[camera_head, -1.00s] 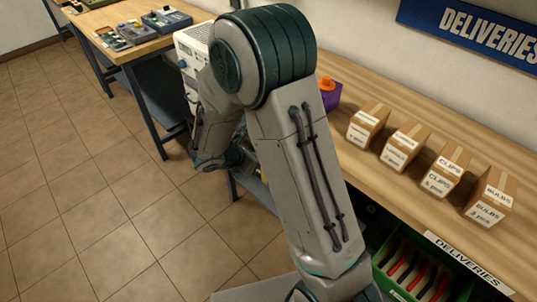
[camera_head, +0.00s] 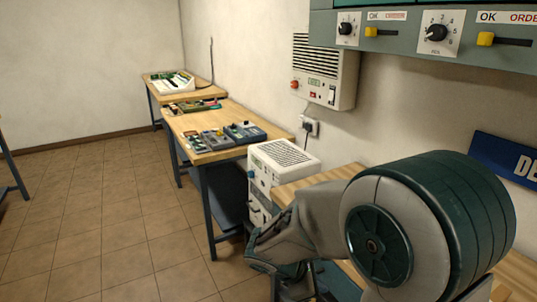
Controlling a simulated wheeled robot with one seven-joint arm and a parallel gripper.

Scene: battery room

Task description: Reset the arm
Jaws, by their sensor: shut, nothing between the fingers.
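My arm fills the lower right of the head view, with its large grey and dark green elbow joint closest to the camera. From the elbow, the grey forearm reaches left and away. My gripper (camera_head: 262,257) is at the far end of the arm, low in front of the white cabinet unit. It is small and dark here, and its fingers are hard to make out. It is shut and holds nothing.
A wooden bench (camera_head: 305,184) runs along the right wall behind my arm. The white cabinet unit (camera_head: 284,158) stands beside it. A table with devices (camera_head: 210,151) and another table (camera_head: 203,92) stand farther back. The tiled floor (camera_head: 100,235) at left is clear.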

